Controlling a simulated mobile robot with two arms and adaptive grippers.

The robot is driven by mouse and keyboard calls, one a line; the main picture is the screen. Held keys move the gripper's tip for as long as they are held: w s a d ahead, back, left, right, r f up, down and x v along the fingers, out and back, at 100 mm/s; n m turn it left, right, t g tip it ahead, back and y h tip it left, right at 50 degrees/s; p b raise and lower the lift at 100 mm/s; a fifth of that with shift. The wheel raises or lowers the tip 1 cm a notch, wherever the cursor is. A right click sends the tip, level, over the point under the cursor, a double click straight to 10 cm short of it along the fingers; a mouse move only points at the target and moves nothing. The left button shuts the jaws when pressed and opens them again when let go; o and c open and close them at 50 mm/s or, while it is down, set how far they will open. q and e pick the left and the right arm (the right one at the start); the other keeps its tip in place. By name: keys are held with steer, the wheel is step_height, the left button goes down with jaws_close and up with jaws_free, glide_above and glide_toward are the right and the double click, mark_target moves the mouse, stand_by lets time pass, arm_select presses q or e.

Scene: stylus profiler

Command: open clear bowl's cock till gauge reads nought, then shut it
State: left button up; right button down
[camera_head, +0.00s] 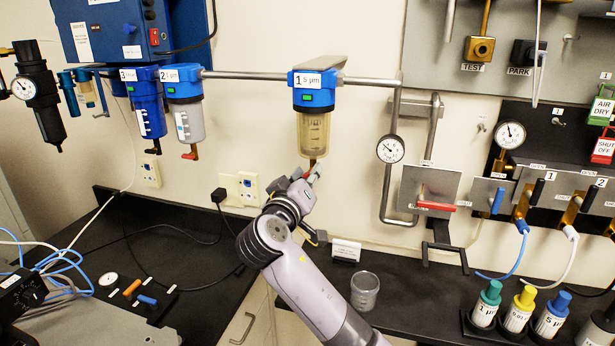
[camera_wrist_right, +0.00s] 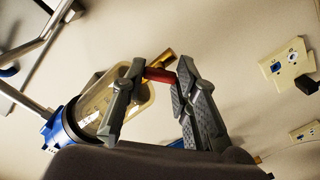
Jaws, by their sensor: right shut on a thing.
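The clear bowl (camera_head: 314,135), yellowish and see-through, hangs under the blue filter head (camera_head: 313,97) labelled 1, 5 µm. In the right wrist view the bowl (camera_wrist_right: 96,112) lies tilted behind a finger. A brass cock (camera_wrist_right: 160,59) with a red handle (camera_wrist_right: 158,75) sits at its bottom. My right gripper (camera_head: 309,172) is just below the bowl; in the wrist view its fingers (camera_wrist_right: 157,88) are shut on the red handle. A round gauge (camera_head: 390,149) hangs on the pipe right of the bowl; its needle is too small to read surely. My left gripper is not in view.
Two blue-headed filters, 3 (camera_head: 147,105) and 2 (camera_head: 185,110), hang to the left. A wall outlet (camera_head: 247,188) is behind my arm. A clear beaker (camera_head: 365,291) and a small card (camera_head: 346,250) stand on the black bench. A red-handled valve plate (camera_head: 428,192) is at right.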

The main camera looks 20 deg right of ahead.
steer(key=c, duration=1.2)
jaws_free()
steer(key=shift+c, duration=0.2)
steer(key=v, duration=1.2)
steer(key=shift+c, duration=0.3)
